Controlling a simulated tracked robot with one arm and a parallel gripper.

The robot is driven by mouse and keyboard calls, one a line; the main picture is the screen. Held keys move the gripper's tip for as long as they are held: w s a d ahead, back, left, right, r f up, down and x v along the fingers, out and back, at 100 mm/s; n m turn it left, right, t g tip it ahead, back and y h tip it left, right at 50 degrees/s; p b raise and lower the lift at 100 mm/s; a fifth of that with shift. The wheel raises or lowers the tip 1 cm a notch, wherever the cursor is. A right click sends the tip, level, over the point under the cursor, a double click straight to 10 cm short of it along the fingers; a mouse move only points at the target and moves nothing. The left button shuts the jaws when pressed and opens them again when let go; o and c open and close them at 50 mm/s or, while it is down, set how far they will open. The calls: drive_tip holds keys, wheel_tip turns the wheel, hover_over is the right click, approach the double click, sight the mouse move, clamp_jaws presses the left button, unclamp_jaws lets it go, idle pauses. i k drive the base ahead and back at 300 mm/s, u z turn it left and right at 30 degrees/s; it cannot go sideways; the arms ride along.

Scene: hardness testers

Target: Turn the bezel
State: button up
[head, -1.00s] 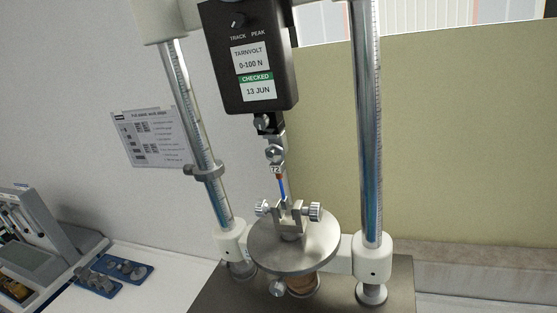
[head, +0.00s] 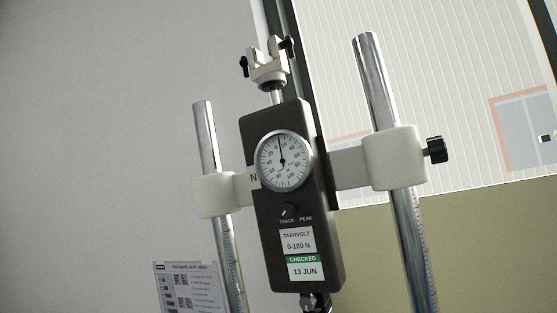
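The bezel (head: 307,171) is the silvery ring around a white round dial (head: 285,172) on the upper part of a black force gauge (head: 291,275). The dial has a black pointer that points up, close to the top of the scale. Below the dial are a small TRACK/PEAK knob (head: 286,212) and labels reading TARNVOLT, 0-100 N, CHECKED and 13 JUN. My gripper is not in the head view, so its opening cannot be seen.
Two upright metal columns, left (head: 207,140) and right (head: 378,85), flank the gauge with white clamp blocks. A black knob (head: 436,150) sticks out at the right block. A clamp fixture (head: 268,66) stands above the gauge. A printed sheet (head: 186,288) hangs on the wall.

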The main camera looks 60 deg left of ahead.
sight(297, 152)
drive_tip(key=z, duration=0.7)
drive_tip(key=k, duration=1.55)
drive_tip(key=u, duration=0.7)
drive_tip(key=i, duration=1)
drive_tip(key=z, duration=0.1)
